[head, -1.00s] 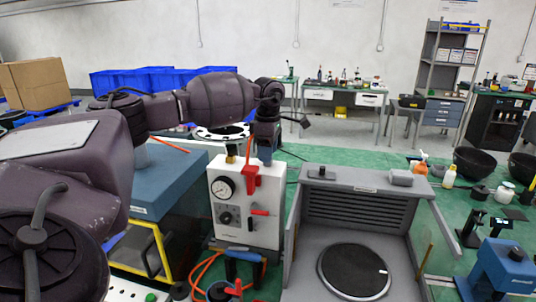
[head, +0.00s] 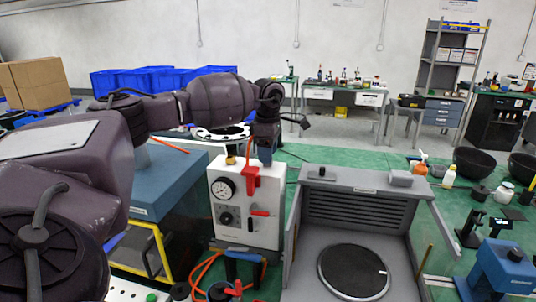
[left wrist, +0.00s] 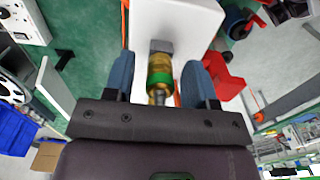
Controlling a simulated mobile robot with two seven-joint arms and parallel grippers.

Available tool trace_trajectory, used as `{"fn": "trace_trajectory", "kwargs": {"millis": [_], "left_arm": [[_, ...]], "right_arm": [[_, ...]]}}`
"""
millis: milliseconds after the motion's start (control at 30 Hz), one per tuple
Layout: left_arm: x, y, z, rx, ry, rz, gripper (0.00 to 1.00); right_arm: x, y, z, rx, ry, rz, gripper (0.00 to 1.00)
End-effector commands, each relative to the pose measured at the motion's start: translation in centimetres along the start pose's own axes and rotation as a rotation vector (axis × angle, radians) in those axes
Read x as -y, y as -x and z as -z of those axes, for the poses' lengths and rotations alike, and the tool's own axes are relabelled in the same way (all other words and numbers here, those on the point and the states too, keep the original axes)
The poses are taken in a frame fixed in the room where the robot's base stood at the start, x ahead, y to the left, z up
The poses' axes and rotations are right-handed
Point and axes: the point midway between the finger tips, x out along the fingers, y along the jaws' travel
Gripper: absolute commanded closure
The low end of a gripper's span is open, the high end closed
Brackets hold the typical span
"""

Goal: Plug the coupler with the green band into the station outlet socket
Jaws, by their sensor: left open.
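The coupler with the green band (left wrist: 160,75) is a brass cylinder, seen in the left wrist view between the two blue fingers of my left gripper (left wrist: 158,73). The fingers are open, with a gap on each side of the coupler. Its far end meets a grey block (left wrist: 161,46) at the white station; I cannot tell whether it is fully seated. In the head view my left gripper (head: 264,153) is over the top of the white station (head: 262,228), which has a gauge. A brass fitting (head: 230,160) stands on the station's top left. My right gripper is not in view.
A red part (head: 251,178) hangs on the station's front, close to my left gripper. A grey open-fronted chamber with a round black plate (head: 354,271) stands to the right. A blue box (head: 165,185) stands left. Orange hose (head: 205,268) lies below.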

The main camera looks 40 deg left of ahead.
Motion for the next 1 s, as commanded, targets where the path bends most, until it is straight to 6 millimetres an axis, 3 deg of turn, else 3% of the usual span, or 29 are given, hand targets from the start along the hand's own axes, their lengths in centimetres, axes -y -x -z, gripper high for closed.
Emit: {"fn": "trace_trajectory", "kwargs": {"millis": [200, 533, 1000], "left_arm": [[0.00, -0.01, -0.01, 0.000, 0.000, 0.000, 0.52], [0.00, 0.00, 0.00, 0.000, 0.000, 0.000, 1.00], [-0.02, 0.83, 0.01, 0.000, 0.000, -0.001, 1.00]], "right_arm": [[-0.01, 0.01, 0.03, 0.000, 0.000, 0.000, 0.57], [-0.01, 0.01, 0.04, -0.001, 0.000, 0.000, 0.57], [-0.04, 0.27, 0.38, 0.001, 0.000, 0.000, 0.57]]}}
